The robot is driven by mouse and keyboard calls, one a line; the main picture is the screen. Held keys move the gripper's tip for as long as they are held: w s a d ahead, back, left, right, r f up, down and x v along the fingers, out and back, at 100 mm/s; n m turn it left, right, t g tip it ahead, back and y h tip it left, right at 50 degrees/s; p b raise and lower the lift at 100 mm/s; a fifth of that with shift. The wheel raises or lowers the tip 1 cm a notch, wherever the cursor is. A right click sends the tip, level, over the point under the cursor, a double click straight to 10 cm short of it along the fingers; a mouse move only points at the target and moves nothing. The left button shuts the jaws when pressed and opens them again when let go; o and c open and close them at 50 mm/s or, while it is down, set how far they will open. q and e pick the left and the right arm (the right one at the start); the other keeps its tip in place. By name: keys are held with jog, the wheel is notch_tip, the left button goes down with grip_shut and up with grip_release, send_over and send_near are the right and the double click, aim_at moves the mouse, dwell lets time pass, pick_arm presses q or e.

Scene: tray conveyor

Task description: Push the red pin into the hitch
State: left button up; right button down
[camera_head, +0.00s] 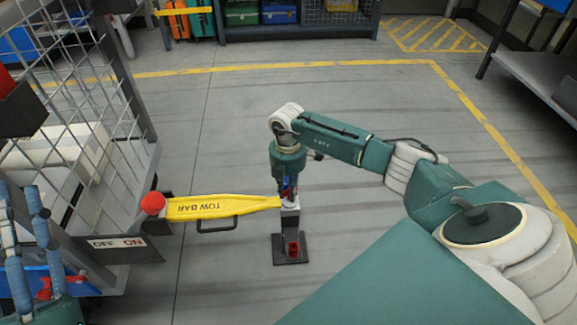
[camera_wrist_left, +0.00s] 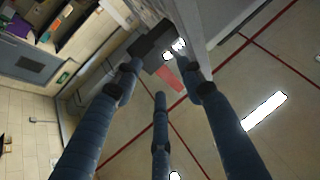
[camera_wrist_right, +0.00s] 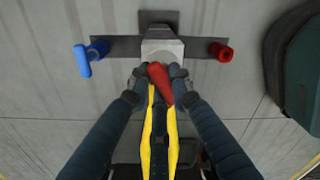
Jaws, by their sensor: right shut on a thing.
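The red pin (camera_wrist_right: 160,82) is between the fingertips of my right gripper (camera_wrist_right: 158,77) in the right wrist view. The gripper is shut on it, directly over the pale grey hitch head (camera_wrist_right: 163,48). How deep the pin sits is hidden by the fingers. In the head view, my right gripper (camera_head: 288,192) points down at the hitch post (camera_head: 290,225), where the yellow tow bar (camera_head: 205,207) ends. My left gripper (camera_head: 32,250) is at the lower left, beside the cart. Its fingers are spread and empty in the left wrist view (camera_wrist_left: 168,78).
The mesh cart (camera_head: 125,165) stands at left with an OFF/ON label (camera_head: 118,242) and a red lever (camera_head: 45,288). A blue piece (camera_wrist_right: 83,60) shows opposite. Floor is clear behind the hitch.

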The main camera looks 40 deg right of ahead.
pick_arm(q)
jog(key=shift+s+r, duration=0.2)
jog(key=shift+r, duration=0.05)
pick_arm(e)
jog(key=shift+f, duration=0.15)
pick_arm(q)
jog(key=shift+r+t, duration=0.1)
jog(key=shift+t, duration=0.2)
pick_arm(e)
jog(key=shift+f, duration=0.1)
jog(key=c, duration=1.5)
grip_release()
pick_arm(q)
jog(key=shift+s+r, duration=0.15)
jog(key=shift+r, duration=0.05)
pick_arm(e)
jog(key=shift+r, duration=0.25)
pick_arm(q)
jog(key=shift+f, duration=0.1)
pick_arm(e)
notch_tip(320, 180, up, 12)
jog(key=shift+w+f, duration=0.1)
jog(key=shift+f, duration=0.1)
